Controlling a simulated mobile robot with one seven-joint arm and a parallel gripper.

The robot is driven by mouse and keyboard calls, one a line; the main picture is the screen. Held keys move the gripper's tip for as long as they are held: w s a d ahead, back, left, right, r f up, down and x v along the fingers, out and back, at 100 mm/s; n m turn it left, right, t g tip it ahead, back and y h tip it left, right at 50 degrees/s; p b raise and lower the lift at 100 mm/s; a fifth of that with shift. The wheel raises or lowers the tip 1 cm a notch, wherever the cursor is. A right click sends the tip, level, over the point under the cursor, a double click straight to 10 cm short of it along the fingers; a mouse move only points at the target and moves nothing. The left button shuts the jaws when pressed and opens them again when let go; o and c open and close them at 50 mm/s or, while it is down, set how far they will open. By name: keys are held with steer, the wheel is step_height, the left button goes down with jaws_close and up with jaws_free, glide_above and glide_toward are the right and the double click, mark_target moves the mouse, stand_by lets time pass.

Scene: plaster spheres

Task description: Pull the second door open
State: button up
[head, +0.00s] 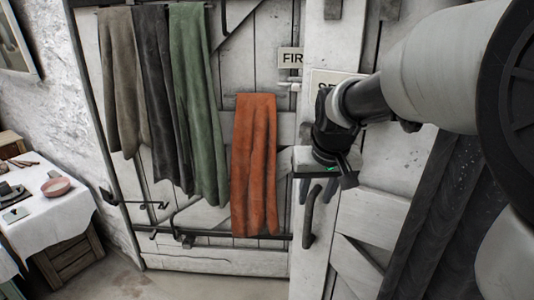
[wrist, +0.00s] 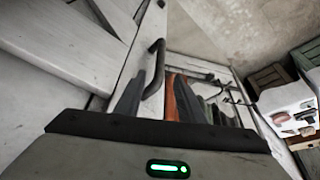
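The second door (head: 375,215) is white planked wood on the right in the head view. Its sign (head: 322,84) is mostly hidden by my arm, with only an "S" readable. Its dark bar handle (head: 311,216) stands upright near the door's left edge. My gripper (head: 318,192) is just above the handle, pointing down, its fingers apart. In the wrist view the handle (wrist: 153,68) shows beyond the fingers, between their lines. I see no grip on it; whether a finger touches it I cannot tell.
The first door, with a sign (head: 291,57) reading "FIR", carries hanging cloths, including an orange one (head: 255,165) close left of my gripper. A dark cloth (head: 435,215) hangs at right. A white-covered table (head: 45,205) stands at left. Some floor (head: 190,285) is clear.

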mark_target(310, 212)
steer(key=b+x, duration=0.1)
steer(key=x, duration=1)
steer(key=shift+w+f, duration=0.15)
steer(key=shift+f, duration=0.05)
jaws_close()
